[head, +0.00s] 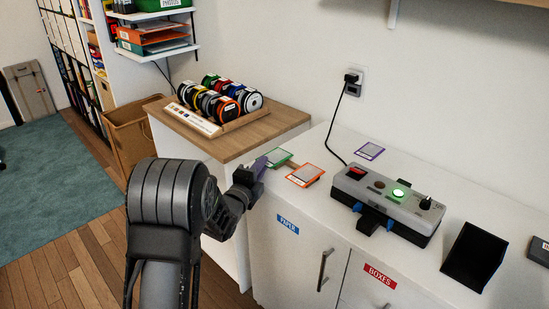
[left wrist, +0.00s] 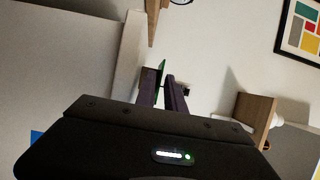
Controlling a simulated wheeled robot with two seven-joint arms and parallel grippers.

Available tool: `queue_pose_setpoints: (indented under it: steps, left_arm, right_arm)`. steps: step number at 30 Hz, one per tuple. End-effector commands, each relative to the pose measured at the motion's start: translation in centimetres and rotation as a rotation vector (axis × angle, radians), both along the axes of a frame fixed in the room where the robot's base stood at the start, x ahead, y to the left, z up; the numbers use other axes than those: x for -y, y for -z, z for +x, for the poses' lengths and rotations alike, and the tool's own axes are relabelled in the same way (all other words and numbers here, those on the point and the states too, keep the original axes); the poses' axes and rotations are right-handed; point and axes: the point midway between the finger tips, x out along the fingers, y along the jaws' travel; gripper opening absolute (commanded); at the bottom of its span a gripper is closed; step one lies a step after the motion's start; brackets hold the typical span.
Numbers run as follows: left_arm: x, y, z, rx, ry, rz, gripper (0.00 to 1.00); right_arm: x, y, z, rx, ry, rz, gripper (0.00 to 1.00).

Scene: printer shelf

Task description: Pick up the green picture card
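The green picture card (head: 279,157) lies at the left end of the white cabinet top, near the wooden counter's edge. My left gripper (head: 260,166) is at its left side, and its fingers hide part of the card's edge. In the left wrist view the card shows edge-on as a thin green sliver (left wrist: 161,72) between the two purple fingers of the left gripper (left wrist: 164,84). The fingers stand apart with a narrow gap beside the card. My right gripper is in neither view.
An orange-edged card (head: 306,175) lies just right of the green one. A purple-edged card (head: 370,152) lies farther back. A grey device (head: 388,199) with a cord and a black holder (head: 473,256) stand to the right. A rack of spools (head: 218,104) stands on the wooden counter (head: 277,122).

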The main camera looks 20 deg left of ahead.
Motion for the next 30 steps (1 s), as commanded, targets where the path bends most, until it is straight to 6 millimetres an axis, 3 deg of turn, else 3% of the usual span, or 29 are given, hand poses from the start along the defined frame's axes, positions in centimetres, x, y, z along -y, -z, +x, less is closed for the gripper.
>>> queue_pose_setpoints:
  steps: [10,15,30]
  left_arm:
    - [-0.01,0.01,-0.03,0.0,0.0,0.0,0.14]
    - [-0.01,0.01,-0.03,0.0,0.0,0.001,0.0]
    - [-0.01,0.0,-0.03,0.0,0.0,0.001,0.0]
  right_arm:
    - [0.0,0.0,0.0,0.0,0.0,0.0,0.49]
    - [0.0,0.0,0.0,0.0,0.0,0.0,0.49]
    - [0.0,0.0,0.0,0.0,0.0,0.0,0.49]
